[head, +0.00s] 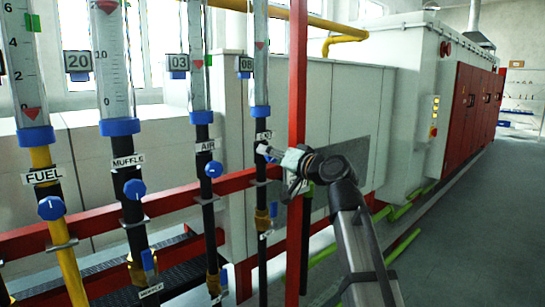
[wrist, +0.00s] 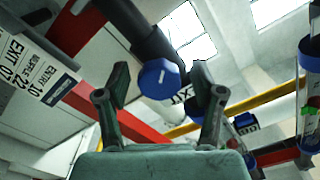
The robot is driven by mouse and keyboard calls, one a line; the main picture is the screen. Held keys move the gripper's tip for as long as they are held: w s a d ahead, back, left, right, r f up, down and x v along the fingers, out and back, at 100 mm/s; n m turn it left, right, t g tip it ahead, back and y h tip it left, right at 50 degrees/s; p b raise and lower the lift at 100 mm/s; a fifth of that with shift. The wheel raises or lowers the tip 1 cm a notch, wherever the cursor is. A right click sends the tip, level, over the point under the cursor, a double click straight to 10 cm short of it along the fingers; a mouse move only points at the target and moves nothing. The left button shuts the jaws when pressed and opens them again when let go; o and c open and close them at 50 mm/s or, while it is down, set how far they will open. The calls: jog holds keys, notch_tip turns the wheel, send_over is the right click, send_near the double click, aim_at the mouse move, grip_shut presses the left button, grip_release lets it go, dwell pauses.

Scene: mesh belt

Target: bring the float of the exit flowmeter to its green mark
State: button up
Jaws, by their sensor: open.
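The exit flowmeter (head: 259,60) is the rightmost upright tube in the head view, with a red float (head: 259,45) in its upper visible part. I cannot make out a green mark on it. Its label (head: 264,136) is partly covered by my gripper (head: 270,152); the wrist view shows the label (wrist: 184,95) reading EXIT. My gripper is open in the wrist view (wrist: 160,82), with one finger on each side of the blue valve knob (wrist: 158,78). The fingers look apart from the knob; exact depth is unclear. The knob is mostly hidden in the head view.
The fuel (head: 25,70), muffle (head: 110,65) and air (head: 198,65) flowmeters stand to the left, each with a knob below. A red post (head: 297,70) stands just right of the exit tube, close to my gripper. Red rails cross behind the pipes. Open floor (head: 470,220) lies right.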

jog(key=shift+d, duration=0.1)
jog(key=v, duration=1.2)
